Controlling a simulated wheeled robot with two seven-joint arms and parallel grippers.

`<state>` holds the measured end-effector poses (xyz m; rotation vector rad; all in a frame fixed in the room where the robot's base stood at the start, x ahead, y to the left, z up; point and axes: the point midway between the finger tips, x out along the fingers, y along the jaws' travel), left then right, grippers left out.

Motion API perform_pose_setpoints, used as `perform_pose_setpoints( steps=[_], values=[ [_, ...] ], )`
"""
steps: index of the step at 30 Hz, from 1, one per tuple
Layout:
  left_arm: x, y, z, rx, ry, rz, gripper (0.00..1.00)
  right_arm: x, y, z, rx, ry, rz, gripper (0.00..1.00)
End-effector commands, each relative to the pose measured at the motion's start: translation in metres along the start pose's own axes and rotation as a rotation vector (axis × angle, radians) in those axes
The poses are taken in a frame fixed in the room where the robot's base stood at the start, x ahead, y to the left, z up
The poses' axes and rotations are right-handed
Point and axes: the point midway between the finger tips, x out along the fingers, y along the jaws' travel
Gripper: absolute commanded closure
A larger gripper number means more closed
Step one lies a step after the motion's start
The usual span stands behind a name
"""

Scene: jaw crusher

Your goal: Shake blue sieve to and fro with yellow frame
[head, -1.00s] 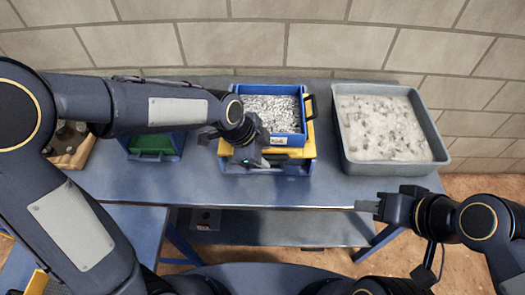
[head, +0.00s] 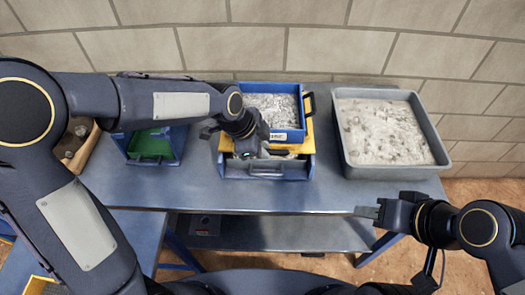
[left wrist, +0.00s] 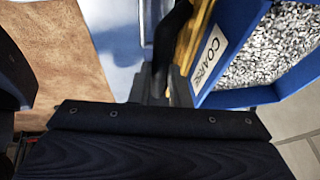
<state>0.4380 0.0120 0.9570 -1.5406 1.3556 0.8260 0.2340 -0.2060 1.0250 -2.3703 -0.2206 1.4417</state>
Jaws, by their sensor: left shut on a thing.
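The blue sieve (head: 303,134), full of grey gravel, sits on the yellow frame (head: 308,142) on the table. The frame rests over a blue tray (head: 294,169), whose front part shows with some grey material in it. In the left wrist view the sieve's wall (left wrist: 232,45) bears a COARSE label, and the yellow frame (left wrist: 190,40) runs beside it. My right gripper (head: 367,211) hangs before the table's front edge, away from everything.
A large grey bin (head: 347,160) with pale, lumpy material stands at the right. The table's front strip (head: 240,193) is clear. A brick wall rises behind.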

Motion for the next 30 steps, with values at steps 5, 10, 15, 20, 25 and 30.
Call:
perform_pose_setpoints(
  steps=[5,10,15,20,25,30],
  values=[
    [-0.001,0.0,0.0,0.0,0.0,0.0,0.75,0.0,0.0,0.0,0.0,0.0,0.0,0.62],
    [-0.001,0.0,0.0,0.0,0.0,0.0,0.62,0.0,0.0,0.0,0.0,0.0,0.0,0.62],
    [-0.001,0.0,0.0,0.0,0.0,0.0,0.62,0.0,0.0,0.0,0.0,0.0,0.0,0.62],
    [-0.011,-0.001,0.0,-0.001,0.001,-0.003,0.62,0.001,0.0,0.0,0.0,0.0,0.0,0.62],
    [-0.04,-0.001,0.0,0.0,0.002,-0.005,0.62,0.002,0.001,0.001,0.0,0.0,0.0,0.62],
    [-0.066,-0.001,0.0,-0.001,0.001,-0.004,0.62,0.003,0.001,0.002,0.0,0.0,0.0,0.62]
  ],
)
